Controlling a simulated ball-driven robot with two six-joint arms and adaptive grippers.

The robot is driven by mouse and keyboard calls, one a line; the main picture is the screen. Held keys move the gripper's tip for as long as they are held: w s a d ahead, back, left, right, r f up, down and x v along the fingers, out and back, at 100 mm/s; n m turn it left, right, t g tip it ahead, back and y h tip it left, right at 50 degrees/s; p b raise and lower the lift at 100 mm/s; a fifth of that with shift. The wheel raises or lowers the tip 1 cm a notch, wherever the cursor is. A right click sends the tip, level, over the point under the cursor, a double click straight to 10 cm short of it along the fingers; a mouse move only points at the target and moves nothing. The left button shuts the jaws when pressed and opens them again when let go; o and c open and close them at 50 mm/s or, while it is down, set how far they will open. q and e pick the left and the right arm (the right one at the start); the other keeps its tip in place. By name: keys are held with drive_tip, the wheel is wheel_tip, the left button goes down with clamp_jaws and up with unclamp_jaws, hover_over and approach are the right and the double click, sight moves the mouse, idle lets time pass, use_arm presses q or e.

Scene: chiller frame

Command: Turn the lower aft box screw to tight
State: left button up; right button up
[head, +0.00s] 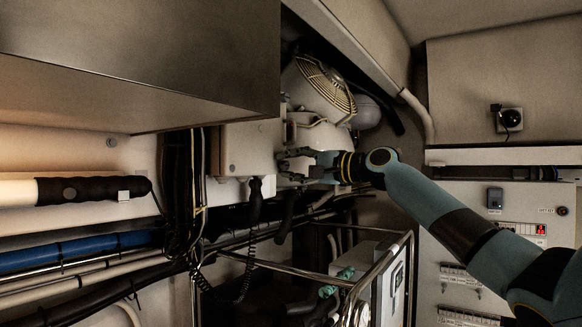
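A pale box (242,150) is mounted on the wall left of centre, under the large overhead panel. A tiny dark spot shows low on its front face, but I cannot tell whether it is a screw. The lower aft box screw cannot be made out for certain. My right gripper (287,165) reaches in from the right, just beside the box's right side. Its fingers look spread apart with nothing visible between them. I cannot tell whether a fingertip touches the box. My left gripper is not in view.
A caged fan (326,85) sits above my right gripper. Black cables (182,185) hang left of the box, and a coiled cord (243,275) hangs below it. A metal rail frame (375,272) stands below my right arm. A metal panel (140,60) overhangs upper left.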

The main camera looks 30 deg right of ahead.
drive_tip(key=shift+o, duration=1.3)
drive_tip(key=v, duration=0.7)
drive_tip(key=shift+s+d, duration=0.15)
drive_tip(key=shift+s, duration=0.05)
drive_tip(key=shift+f, duration=0.1)
